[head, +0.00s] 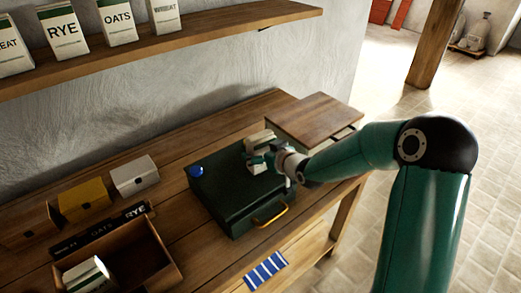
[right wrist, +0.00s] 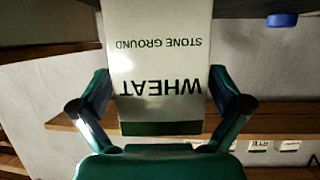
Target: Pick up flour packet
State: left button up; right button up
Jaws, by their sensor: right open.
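A white flour packet (right wrist: 160,60) marked WHEAT, STONE GROUND, with a dark green band, fills the middle of the right wrist view, upside down. In the head view the packet (head: 262,137) stands on the lid of a dark green case (head: 225,190) on the bench, partly hidden by my gripper. My right gripper (head: 262,158) is open, with its fingers on either side of the packet; in the right wrist view the gripper (right wrist: 160,100) shows a finger beside each edge. Whether they touch it I cannot tell. My left gripper is not in view.
The case has a blue knob (head: 196,171) and a yellow handle (head: 271,216). A wooden lid-like board (head: 315,118) lies right. Small boxes (head: 83,198) and an open wooden crate (head: 150,255) holding a packet stand left. A shelf (head: 170,45) with several packets hangs above.

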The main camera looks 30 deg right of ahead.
jog(key=shift+w+f, duration=0.1)
jog(key=shift+w, duration=0.1)
jog(key=c, duration=1.2)
jog(key=shift+c, duration=0.8)
jog(key=shift+r, duration=0.25)
